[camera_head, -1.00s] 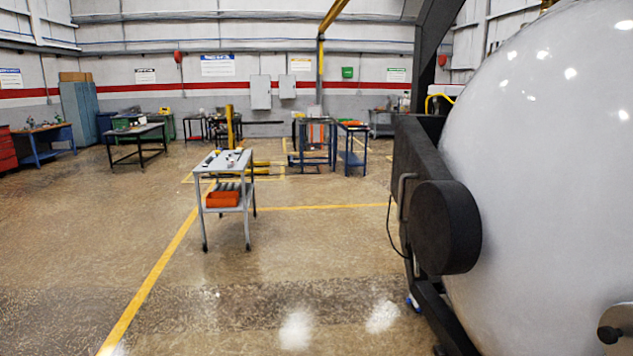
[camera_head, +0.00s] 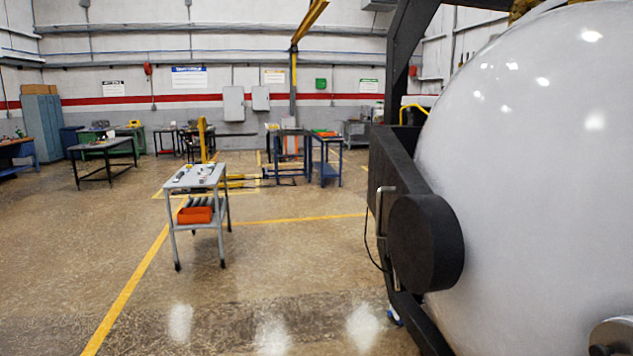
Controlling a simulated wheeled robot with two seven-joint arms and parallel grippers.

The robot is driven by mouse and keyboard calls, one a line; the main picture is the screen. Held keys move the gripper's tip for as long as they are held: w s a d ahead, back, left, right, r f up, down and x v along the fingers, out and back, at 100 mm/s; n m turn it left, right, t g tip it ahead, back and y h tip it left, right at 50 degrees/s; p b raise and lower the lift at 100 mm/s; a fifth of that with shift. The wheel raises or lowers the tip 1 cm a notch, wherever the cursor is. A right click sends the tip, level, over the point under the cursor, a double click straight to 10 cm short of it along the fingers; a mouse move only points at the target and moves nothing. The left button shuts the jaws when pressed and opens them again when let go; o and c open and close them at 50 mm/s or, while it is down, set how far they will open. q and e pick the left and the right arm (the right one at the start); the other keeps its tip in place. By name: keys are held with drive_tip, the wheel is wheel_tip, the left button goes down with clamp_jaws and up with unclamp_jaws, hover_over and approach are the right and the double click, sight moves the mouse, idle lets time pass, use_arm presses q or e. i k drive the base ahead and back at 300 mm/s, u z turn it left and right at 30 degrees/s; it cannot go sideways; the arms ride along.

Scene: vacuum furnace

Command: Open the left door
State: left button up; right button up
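A large white domed door (camera_head: 530,170) of the vacuum furnace fills the right side of the head view. Its right part runs out of the picture. A black hinge arm with a round black housing (camera_head: 425,242) stands at the dome's left edge. A metal bar handle (camera_head: 380,210) is fixed on the black arm, with a thin cable hanging below it. A round metal fitting (camera_head: 612,338) shows at the lower right corner of the dome. Neither of my grippers is in view.
A grey cart (camera_head: 198,178) with tools on top and an orange bin (camera_head: 195,215) below stands left of centre. Workbenches (camera_head: 103,146) line the back. The floor between the cart and the furnace is clear, crossed by yellow lines.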

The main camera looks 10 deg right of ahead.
sight(506, 204)
drive_tip(key=u, duration=0.05)
drive_tip(key=i, duration=0.9)
drive_tip(key=z, duration=0.65)
drive_tip(key=i, duration=0.35)
drive_tip(key=z, duration=0.35)
